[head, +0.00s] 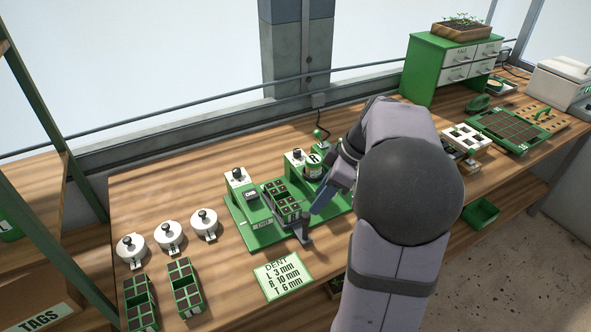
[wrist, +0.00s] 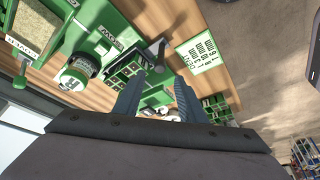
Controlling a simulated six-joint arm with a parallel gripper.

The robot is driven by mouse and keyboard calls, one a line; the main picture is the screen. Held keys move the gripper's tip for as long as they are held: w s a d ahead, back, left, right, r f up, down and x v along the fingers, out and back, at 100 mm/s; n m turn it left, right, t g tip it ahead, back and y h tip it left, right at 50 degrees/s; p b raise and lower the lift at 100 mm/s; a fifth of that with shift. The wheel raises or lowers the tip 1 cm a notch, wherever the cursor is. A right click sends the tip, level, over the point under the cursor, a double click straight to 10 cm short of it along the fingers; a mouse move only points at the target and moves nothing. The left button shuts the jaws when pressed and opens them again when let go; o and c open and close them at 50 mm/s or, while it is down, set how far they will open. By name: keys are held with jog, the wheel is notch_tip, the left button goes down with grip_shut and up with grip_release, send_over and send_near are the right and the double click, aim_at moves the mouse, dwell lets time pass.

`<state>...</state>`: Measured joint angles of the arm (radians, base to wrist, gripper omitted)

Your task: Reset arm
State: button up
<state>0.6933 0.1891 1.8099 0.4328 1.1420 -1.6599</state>
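My gripper (head: 321,203) hangs over the green tray seeder (head: 252,241) in the head view, beside its dark cell tray (head: 283,201). In the wrist view my gripper (wrist: 157,92) shows two blue-grey fingers standing apart, with nothing held between them. My forearm and wrist hide the right part of the seeder in the head view.
A card marked DENT (head: 283,276) lies in front of the seeder. Several white round pots with black knobs and green cell packs (head: 186,287) stand at left. A green drawer cabinet (head: 425,72) and a large green tray (head: 490,121) are at right. Bare wood lies behind the pots.

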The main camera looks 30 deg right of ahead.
jog(key=s+f+m+g+h, duration=0.2)
jog(key=s+f+m, duration=0.7)
jog(key=m, duration=0.7)
jog(key=s+a+f+n+g+h, duration=0.1)
jog(key=s+a+n, duration=0.25)
jog(key=a, duration=0.55)
jog(key=s+a+f+n, duration=0.2)
jog(key=a+n, duration=0.2)
jog(key=a, duration=0.5)
notch_tip(320, 180, down, 6)
jog(key=b, duration=0.6)
jog(key=shift+w+d, duration=0.2)
jog(key=shift+d, duration=0.05)
jog(key=shift+m, duration=0.25)
